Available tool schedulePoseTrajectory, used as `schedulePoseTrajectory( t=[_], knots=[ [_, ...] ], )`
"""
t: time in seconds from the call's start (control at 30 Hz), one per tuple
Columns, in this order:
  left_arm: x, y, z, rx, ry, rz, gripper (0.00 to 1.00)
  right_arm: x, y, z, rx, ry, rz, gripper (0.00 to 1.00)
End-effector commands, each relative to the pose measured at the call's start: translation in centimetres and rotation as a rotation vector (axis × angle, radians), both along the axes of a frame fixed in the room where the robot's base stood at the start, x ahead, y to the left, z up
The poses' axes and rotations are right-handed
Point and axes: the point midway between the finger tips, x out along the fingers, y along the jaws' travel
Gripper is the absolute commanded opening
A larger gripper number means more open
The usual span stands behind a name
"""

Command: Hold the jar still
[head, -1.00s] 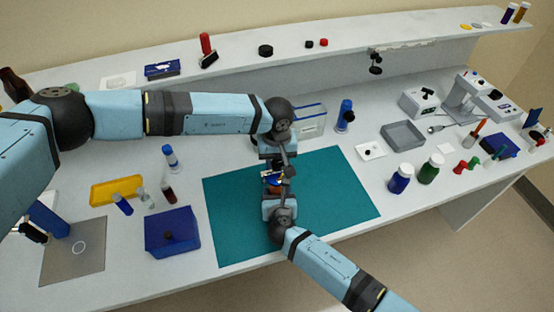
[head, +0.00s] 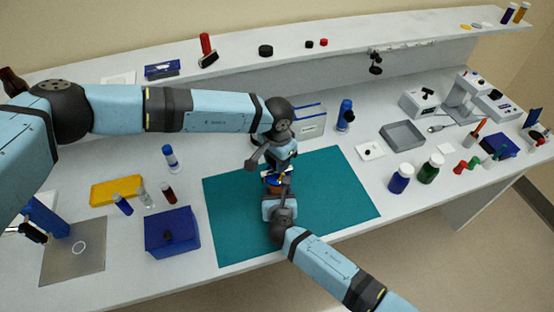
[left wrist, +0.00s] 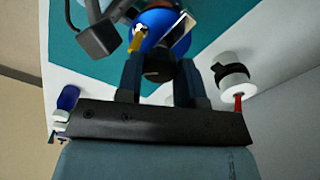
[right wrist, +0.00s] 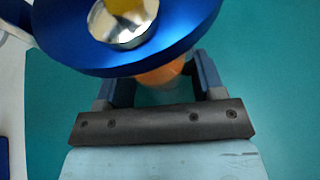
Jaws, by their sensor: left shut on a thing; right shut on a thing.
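The jar (right wrist: 162,76) shows in the right wrist view as an orange round body under a wide blue disc (right wrist: 190,32). A silver ring (right wrist: 138,37) with a yellow piece is on the disc. The disc hides much of the jar. My right gripper (head: 275,200) is shut on the jar from the near side, over the mat. My left gripper (head: 280,165) is above and behind the disc, shut on a dark piece (left wrist: 160,68). What this piece is, I cannot tell. The disc also shows in the left wrist view (left wrist: 152,22).
The teal mat (head: 335,190) has free room on both sides. A blue box (head: 172,230), vials and a yellow tray (head: 117,190) are at left. Two capped bottles (head: 401,178) and a grey tray (head: 403,134) are at right. A shelf (head: 230,60) runs along the back.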

Motion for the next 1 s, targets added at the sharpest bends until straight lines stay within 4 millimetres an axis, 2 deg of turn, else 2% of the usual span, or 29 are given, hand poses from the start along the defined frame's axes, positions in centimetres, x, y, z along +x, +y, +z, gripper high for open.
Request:
schedulePoseTrajectory(
  t=[0.4, 0.93, 0.97, 1.0],
  knots=[
    [0.02, -0.05, 0.08, -0.001, -0.001, -0.173, 0.11, -0.07, -0.08, -0.16, -0.002, 0.003, 0.000, 0.27],
    [0.02, -0.05, 0.08, -0.001, -0.001, -0.193, 0.11, -0.07, -0.07, -0.16, -0.002, 0.003, -0.001, 0.27],
    [0.03, -0.06, 0.08, -0.001, -0.001, -0.193, 0.41, -0.07, -0.07, -0.16, -0.002, 0.003, -0.001, 0.27],
    [0.02, -0.05, 0.08, -0.001, -0.001, -0.193, 0.50, -0.07, -0.07, -0.16, -0.002, 0.003, -0.001, 0.27]
  ],
)
